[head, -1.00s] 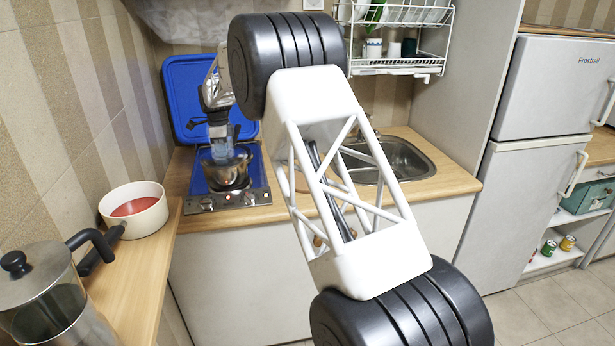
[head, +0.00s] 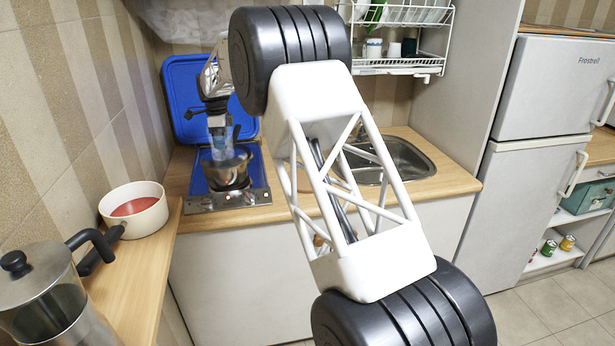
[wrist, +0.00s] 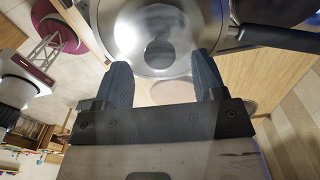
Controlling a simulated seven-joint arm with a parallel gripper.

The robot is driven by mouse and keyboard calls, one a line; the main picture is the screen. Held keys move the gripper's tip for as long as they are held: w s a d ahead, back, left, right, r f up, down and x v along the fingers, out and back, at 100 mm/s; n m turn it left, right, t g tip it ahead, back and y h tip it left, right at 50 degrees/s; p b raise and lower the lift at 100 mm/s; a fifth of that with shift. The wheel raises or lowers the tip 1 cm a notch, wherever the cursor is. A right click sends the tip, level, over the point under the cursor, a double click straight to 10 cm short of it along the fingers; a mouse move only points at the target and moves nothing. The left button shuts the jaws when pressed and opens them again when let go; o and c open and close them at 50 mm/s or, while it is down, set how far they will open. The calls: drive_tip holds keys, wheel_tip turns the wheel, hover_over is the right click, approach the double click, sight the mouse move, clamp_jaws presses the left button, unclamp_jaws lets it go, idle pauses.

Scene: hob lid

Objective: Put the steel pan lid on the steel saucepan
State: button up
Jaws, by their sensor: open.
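The steel saucepan (head: 227,176) stands on the hob at the back left in the head view; its black handle (wrist: 275,38) points right in the wrist view. The steel pan lid (wrist: 130,30) appears to lie on top of it, a shiny disc with a dark round knob (wrist: 160,54). Whether it sits fully level is hard to tell. My gripper (head: 221,148) is just above the pan, pointing down. In the wrist view its two fingers (wrist: 162,68) are apart with nothing held between them, and the knob is just beyond the tips.
The raised blue hob lid (head: 185,90) stands behind the pan, close to my arm. A sink (head: 390,160) lies to the right. A dish rack (head: 400,62) hangs above the sink.

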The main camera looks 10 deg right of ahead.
drive_tip(key=shift+r, duration=2.1)
drive_tip(key=shift+s+d+r, duration=0.3)
drive_tip(key=shift+s+r, duration=0.1)
drive_tip(key=shift+s, duration=0.05)
drive_tip(key=s+d+r+n, duration=0.3)
drive_tip(key=s+d+r, duration=0.15)
drive_tip(key=s, duration=0.65)
drive_tip(key=s+d+r+n+t, duration=0.1)
drive_tip(key=s+d+r+n, duration=0.2)
drive_tip(key=s+d, duration=0.5)
drive_tip(key=s+d+r+n, duration=0.3)
drive_tip(key=s+d, duration=0.1)
drive_tip(key=s, duration=0.9)
drive_tip(key=s+d+f+n, duration=0.2)
drive_tip(key=s+f+n, duration=0.1)
drive_tip(key=s, duration=0.9)
drive_tip(key=s+d+f+n+t, duration=0.1)
drive_tip(key=s+d+f+n, duration=0.2)
drive_tip(key=s, duration=0.9)
drive_tip(key=s+d+f+n, duration=0.2)
drive_tip(key=s+f, duration=0.3)
drive_tip(key=s, duration=0.7)
drive_tip(key=shift+s+d+n+t, duration=0.3)
drive_tip(key=shift+d+n, duration=0.1)
drive_tip(key=shift+n, duration=0.5)
